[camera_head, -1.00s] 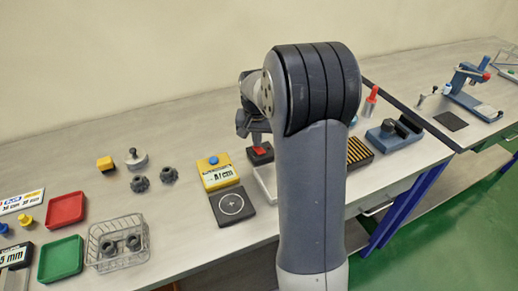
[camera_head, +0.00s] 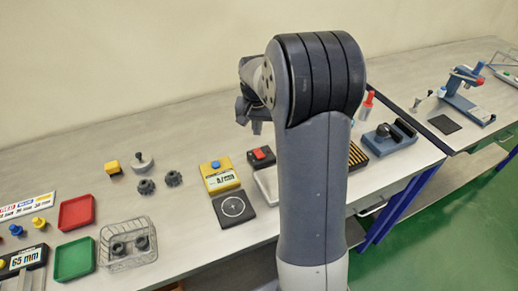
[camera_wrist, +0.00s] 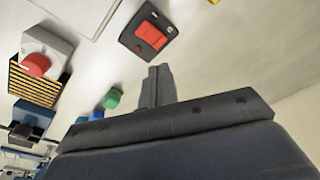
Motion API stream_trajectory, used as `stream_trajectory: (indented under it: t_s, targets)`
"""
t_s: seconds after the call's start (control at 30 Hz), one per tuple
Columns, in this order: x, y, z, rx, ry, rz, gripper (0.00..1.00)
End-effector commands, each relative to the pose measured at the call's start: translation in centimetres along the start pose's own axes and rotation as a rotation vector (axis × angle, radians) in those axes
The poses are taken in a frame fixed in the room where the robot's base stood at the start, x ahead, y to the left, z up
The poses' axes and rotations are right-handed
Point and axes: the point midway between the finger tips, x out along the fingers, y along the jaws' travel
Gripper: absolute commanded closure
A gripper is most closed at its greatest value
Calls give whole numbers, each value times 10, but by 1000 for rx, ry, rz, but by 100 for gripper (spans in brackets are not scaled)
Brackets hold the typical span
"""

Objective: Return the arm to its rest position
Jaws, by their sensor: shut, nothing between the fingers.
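My gripper (camera_head: 255,122) hangs above the bench, left of my arm's upper joint in the head view. In the wrist view its fingers (camera_wrist: 157,85) are together and hold nothing. Below and behind the fingers lies a black box with a red rocker switch (camera_head: 261,156). It also shows in the wrist view (camera_wrist: 148,32), apart from the fingertips. My upright arm link hides part of the bench.
A blue fixture (camera_head: 390,139) stands right of my arm.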

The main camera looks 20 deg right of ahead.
Motion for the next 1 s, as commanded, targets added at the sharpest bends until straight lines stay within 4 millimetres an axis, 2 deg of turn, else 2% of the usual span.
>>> stream_trajectory:
  t_s: [0.47,0.67,1.0]
  targets:
    - [4,0,1,0,0,0,100]
    - [21,0,3,0,-1,0,100]
    - [60,0,9,0,-1,0,100]
